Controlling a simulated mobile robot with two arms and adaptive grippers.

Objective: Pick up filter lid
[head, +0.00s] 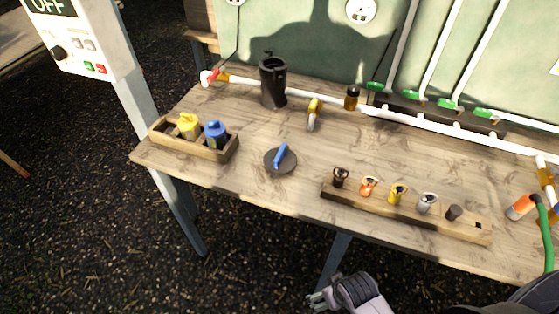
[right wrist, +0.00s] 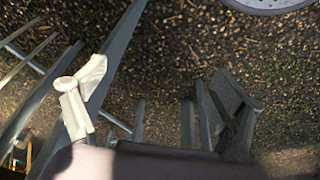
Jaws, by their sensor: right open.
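The filter lid (head: 271,166) looks like a round dark disc with a blue handle (head: 281,155) across its top. It lies on the wooden table (head: 225,108), near the front edge. My right gripper (head: 317,300) is in front of the table at the bottom of the head view, apart from the lid. The lid does not show in that view. My left gripper is not in view.
A black canister (head: 272,88) stands behind the lid. A wooden box (head: 201,150) with yellow and blue items is at the left. A wooden rack (head: 378,206) with several small fittings is at the right. White pipe (head: 405,118) runs along the back. Bare tabletop surrounds the lid.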

